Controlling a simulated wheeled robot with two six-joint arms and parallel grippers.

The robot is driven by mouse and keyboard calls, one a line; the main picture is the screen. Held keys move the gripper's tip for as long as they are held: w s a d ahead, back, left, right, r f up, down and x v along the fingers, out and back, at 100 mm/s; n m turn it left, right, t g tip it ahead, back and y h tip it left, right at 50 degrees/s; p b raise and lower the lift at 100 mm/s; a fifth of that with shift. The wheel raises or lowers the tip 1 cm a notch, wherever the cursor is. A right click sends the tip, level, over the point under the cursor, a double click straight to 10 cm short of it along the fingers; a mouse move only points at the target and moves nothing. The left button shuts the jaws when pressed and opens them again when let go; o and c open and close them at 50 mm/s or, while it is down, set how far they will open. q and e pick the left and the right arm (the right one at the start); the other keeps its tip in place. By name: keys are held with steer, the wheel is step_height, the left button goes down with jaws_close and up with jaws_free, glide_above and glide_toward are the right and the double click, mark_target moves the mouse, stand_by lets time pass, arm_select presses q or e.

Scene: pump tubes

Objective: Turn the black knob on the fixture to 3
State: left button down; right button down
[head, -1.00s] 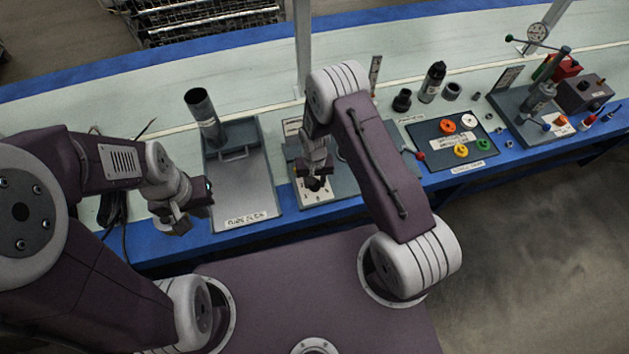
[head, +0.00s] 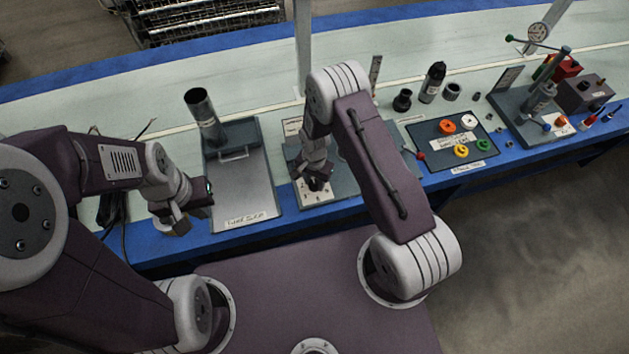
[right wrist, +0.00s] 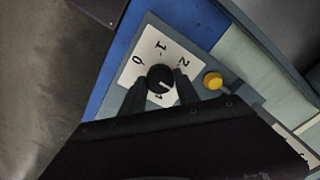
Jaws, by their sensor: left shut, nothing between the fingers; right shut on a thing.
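The black knob (right wrist: 160,78) sits on a white dial plate (right wrist: 147,55) with 0, 1 and 2 readable in the right wrist view. Another mark just below the knob is partly hidden and I cannot read it. A pale pointer line shows on the knob's face, towards its lower right. My right gripper (right wrist: 160,88) is shut on the knob, one finger on each side; the plate (head: 311,197) also shows under this gripper (head: 317,184) in the head view. My left gripper (head: 178,223) is shut and empty, left of the grey tray.
A yellow button (right wrist: 213,81) is beside the dial plate. The grey tray (head: 245,190) with a dark upright cylinder (head: 203,112) is left of the fixture. A black mat (head: 438,153) with coloured rings lies to the right. The blue bench edge (head: 240,238) runs along the front.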

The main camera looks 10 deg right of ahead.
mark_target(315, 183)
steer(key=shift+w+r, duration=0.1)
stand_by(0.3)
steer(key=c, duration=0.9)
jaws_free()
step_height(315, 183, up, 9)
